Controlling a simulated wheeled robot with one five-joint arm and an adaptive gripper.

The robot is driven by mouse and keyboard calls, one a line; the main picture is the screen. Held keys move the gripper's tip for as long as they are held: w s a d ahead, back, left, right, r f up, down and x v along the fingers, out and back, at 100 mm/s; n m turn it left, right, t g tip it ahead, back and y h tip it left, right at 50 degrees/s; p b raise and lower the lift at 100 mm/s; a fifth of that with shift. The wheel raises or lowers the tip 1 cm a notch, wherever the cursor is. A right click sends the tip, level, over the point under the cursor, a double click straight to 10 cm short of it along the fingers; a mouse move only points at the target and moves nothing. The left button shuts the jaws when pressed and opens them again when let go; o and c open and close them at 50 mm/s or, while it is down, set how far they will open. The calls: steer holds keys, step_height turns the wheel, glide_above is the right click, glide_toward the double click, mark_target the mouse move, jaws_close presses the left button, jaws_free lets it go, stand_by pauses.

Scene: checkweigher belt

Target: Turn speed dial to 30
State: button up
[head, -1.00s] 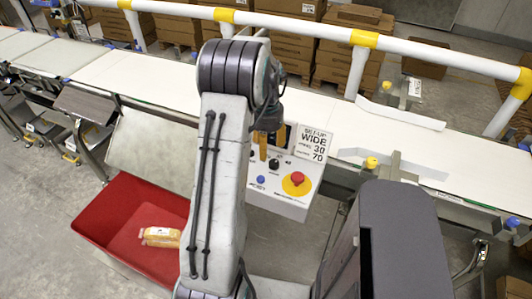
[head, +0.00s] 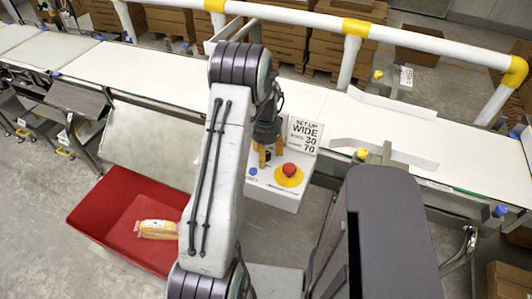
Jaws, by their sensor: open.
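The white control panel (head: 290,198) stands in front of the belt, with a red emergency button on a yellow disc (head: 289,174) and a blue button (head: 253,171). The setup sign (head: 304,133) behind it reads WIDE, 30 and 70. My gripper (head: 269,154) is over the panel's back left part, fingers pointing down and apart, left of the red button. The dark knobs there are mostly hidden by my fingers, so I cannot read the speed dial's setting or tell whether the fingers touch it.
The white belt (head: 130,70) runs behind the panel, with a white guard rail (head: 290,22) with yellow joints beyond. A red bin (head: 100,210) holding a yellow package (head: 157,229) stands at left. Guide brackets with yellow knobs (head: 362,154) sit right of the panel.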

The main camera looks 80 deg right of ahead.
steer(key=shift+o, duration=0.2)
jaws_close()
stand_by(0.5)
